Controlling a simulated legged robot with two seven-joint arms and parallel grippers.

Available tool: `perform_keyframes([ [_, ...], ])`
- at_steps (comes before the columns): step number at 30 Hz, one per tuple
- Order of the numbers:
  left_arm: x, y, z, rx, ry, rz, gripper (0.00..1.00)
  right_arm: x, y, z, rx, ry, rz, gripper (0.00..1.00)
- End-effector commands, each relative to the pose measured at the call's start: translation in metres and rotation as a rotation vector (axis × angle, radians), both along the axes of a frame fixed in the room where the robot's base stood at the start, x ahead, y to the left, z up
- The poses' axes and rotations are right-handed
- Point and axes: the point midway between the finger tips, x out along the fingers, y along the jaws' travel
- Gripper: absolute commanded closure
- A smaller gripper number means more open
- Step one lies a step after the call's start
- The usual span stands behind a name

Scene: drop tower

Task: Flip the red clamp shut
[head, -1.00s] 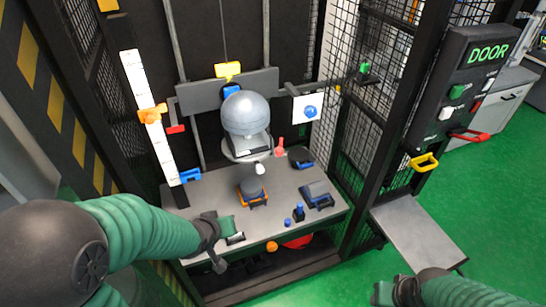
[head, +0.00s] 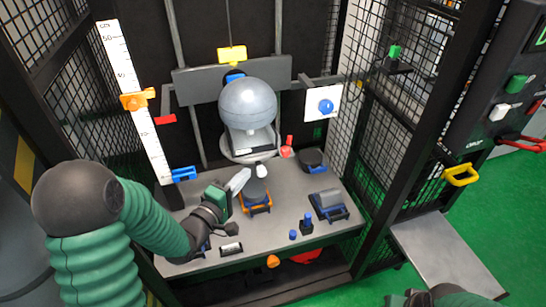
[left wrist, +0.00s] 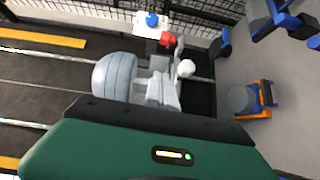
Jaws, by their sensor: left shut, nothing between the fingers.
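A small upright red piece (head: 287,148), which looks like the red clamp, stands at the back of the grey bench, right of the silver ball (head: 248,103). A red piece (left wrist: 167,39) also shows in the left wrist view, beside the white card. My left gripper (head: 243,178) is shut and empty. It is over the bench, in front of the ball and left of the red piece, apart from it. My right gripper (head: 408,299) is only partly in view at the bottom edge, and its jaws cannot be made out.
An orange-footed dark cylinder (head: 256,195) stands close right of my left gripper. A dark block (head: 328,203) and blue knobs (head: 307,224) stand to the right. A white ruler (head: 137,100) with an orange slider is at left. Mesh walls and black posts (head: 420,150) enclose the bench.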

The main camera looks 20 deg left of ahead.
Motion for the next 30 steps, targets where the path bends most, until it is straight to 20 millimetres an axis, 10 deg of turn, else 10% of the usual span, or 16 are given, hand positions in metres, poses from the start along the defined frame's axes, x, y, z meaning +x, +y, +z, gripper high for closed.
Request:
perform_keyframes([
  [13, 0.091, -0.021, -0.006, 0.000, -0.001, -0.002, 1.00, 0.000, 0.000, -0.018, 0.000, 0.000, 0.000, 0.60],
  [30, 0.109, -0.052, -0.006, 0.000, 0.001, 0.001, 1.00, 0.000, 0.000, -0.025, 0.000, 0.000, 0.000, 0.60],
])
